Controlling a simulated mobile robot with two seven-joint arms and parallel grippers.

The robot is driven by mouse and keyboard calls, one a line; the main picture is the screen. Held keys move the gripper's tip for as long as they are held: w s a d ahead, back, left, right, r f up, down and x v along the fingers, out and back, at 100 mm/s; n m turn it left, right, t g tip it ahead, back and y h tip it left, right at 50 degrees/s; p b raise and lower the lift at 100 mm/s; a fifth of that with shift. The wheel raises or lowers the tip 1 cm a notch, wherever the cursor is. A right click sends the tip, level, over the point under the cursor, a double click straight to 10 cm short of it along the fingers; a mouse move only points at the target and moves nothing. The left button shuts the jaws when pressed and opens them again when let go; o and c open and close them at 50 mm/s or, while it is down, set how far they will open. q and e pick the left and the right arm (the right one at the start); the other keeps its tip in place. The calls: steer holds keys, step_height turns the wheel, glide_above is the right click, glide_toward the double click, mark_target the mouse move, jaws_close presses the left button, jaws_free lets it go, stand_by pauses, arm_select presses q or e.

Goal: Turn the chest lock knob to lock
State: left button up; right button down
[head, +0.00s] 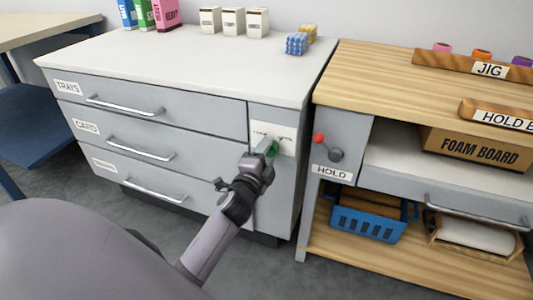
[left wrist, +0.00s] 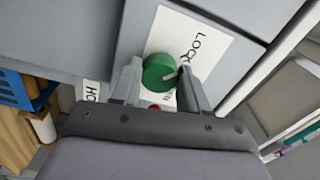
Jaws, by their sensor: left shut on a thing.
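The chest (head: 150,110) is grey with three labelled drawers, all closed. The green lock knob (head: 273,148) sits on a white plate (head: 287,131) on the chest's narrow right front panel. In the left wrist view the round green knob (left wrist: 158,70) has a pale pointer at its right side, and the plate (left wrist: 213,58) reads LOCK; the rest of its lettering is partly hidden. My left gripper (head: 266,152) is shut on the knob, with one finger on each side, also in the left wrist view (left wrist: 160,80). My right gripper is in neither view.
A wooden-topped bench (head: 365,75) stands just right of the chest. Its red-tipped lever (head: 320,139) above the HOLD label is close to my left gripper. A blue basket (head: 367,222) sits below. Small boxes (head: 233,21) stand at the back of the chest top.

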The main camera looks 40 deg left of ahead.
arm_select(q)
steer(key=o, duration=1.1)
steer(key=shift+c, duration=0.2)
steer(key=shift+s, duration=0.1)
steer(key=p+v, duration=0.1)
steer(key=v, duration=0.6)
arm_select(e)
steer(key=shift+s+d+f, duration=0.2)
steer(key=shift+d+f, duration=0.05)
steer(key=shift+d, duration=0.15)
